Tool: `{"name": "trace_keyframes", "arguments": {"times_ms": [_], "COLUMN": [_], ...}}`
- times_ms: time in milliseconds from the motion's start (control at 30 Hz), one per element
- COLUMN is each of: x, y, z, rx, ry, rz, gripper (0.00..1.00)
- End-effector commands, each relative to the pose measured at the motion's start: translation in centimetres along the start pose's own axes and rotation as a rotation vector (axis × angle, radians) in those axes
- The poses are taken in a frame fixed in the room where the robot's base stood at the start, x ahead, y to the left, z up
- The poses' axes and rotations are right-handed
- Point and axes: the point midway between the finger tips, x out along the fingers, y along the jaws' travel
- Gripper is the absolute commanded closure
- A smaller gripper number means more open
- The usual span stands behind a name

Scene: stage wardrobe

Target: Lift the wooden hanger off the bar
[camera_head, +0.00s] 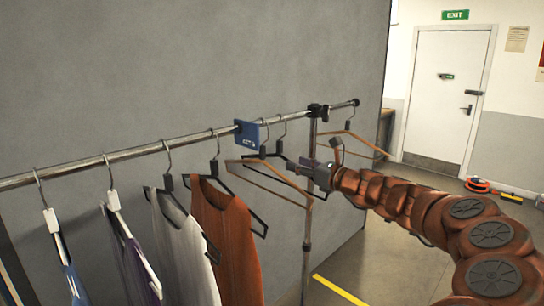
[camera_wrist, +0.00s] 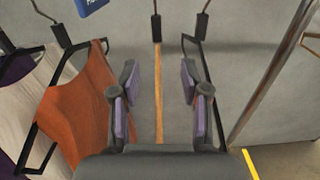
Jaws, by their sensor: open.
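A wooden hanger (camera_head: 270,183) hangs bare from the bar (camera_head: 140,150) by a dark-necked metal hook, just right of the rust-brown garment. In the wrist view the wooden hanger (camera_wrist: 159,95) is seen edge-on as a narrow upright strip between my fingers, with a gap on each side. My gripper (camera_head: 299,169) is open and empty, reaching in from the right below the bar; it also shows in the wrist view (camera_wrist: 159,85). A second wooden hanger (camera_head: 362,142) hangs right of the stand's post. The first hanger's hook top is outside the wrist view.
A bare black hanger (camera_wrist: 205,65) hangs close beside my right finger. The rust-brown garment (camera_wrist: 83,110) on a black hanger is left of my left finger. A blue tag (camera_head: 247,134) is on the bar. The rack post (camera_head: 308,220) stands near my gripper.

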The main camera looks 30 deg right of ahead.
Motion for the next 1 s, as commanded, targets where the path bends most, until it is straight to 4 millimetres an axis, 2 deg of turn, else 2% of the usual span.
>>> {"name": "trace_keyframes", "arguments": {"times_ms": [200, 1000], "x": [2.5, 10.0], "y": [0.6, 0.3], "z": [-0.1, 0.1], "rx": [-0.001, -0.002], "ry": [0.001, 0.002], "rz": [0.011, 0.005], "gripper": [0.54, 0.54]}}
